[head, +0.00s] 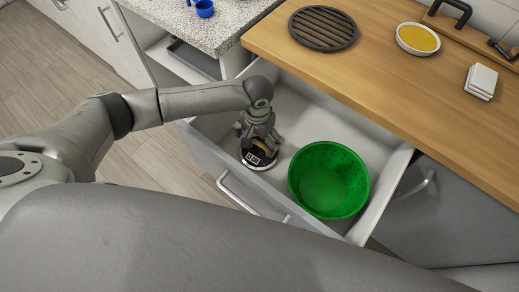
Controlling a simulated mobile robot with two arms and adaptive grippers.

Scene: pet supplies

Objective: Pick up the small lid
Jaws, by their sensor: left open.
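A small round lid (261,162), dark with a pale rim and a brownish part on top, lies in the open drawer near its front-left side. My left gripper (259,143) points down into the drawer right over the lid, with its open fingers around or just above the brownish part. The fingers hide much of the lid, and I cannot tell whether they touch it. My right gripper is not in view.
A green bowl (328,180) stands in the drawer just right of the lid. The drawer's front wall (215,165) is close to the lid. A wooden counter (400,95) overhangs the back, bearing a black round trivet (323,28) and a yellow-filled dish (418,39).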

